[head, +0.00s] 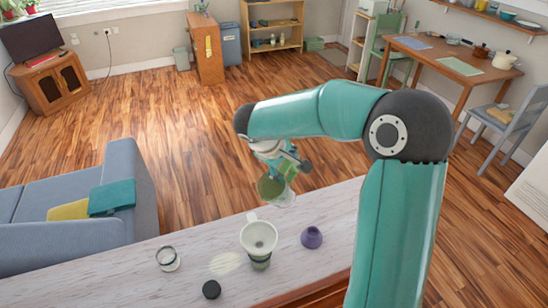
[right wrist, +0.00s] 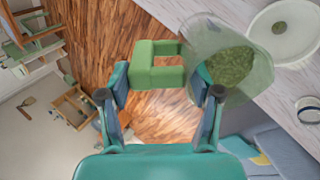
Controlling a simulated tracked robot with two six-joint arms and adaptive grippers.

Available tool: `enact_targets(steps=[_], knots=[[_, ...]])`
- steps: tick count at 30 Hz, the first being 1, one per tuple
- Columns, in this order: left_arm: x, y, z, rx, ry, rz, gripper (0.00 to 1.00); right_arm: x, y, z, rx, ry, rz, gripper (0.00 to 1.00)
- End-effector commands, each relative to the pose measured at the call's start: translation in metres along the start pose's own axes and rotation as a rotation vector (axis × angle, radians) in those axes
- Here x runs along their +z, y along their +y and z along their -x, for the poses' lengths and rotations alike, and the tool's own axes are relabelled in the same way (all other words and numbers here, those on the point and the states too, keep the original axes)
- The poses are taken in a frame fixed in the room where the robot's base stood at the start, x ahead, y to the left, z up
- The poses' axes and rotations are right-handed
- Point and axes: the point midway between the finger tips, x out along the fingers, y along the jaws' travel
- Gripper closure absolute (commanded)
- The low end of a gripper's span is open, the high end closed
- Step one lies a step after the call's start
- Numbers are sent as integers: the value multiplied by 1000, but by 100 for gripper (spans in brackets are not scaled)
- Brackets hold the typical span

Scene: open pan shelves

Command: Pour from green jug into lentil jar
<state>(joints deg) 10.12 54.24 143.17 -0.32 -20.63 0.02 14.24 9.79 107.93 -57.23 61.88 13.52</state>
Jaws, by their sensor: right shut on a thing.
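The green jug (head: 271,188) is held in the air above the counter, just behind the lentil jar. In the right wrist view, the jug (right wrist: 237,70) is see-through, with a blocky green handle and green grains inside. My right gripper (head: 290,168) is shut on the handle; its fingers (right wrist: 162,82) are on either side of it. The lentil jar (head: 260,262) stands upright on the counter, with a white funnel (head: 259,235) in its mouth. In the right wrist view, the funnel (right wrist: 285,30) shows green at its centre. The jug is apart from the funnel. My left gripper is out of view.
On the counter (head: 110,285) stand a small clear jar (head: 167,259) at left, a black lid (head: 211,289) in front and a purple cup (head: 312,237) at right. A pale patch (head: 225,263) lies beside the lentil jar. A blue sofa (head: 70,215) is beyond the counter.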

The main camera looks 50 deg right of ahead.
Motion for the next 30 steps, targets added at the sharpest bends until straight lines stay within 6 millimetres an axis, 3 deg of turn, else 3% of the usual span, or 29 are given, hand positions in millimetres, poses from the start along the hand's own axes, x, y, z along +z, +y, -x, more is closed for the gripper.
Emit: enact_targets(steps=[16, 24, 30], knots=[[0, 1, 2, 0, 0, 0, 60, 0, -20, -35, 1, -3, 2, 100], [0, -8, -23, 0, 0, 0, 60, -3, -28, -9, 255, 7, 8, 100], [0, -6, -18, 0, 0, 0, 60, -2, -23, -7, 243, 1, 2, 100]])
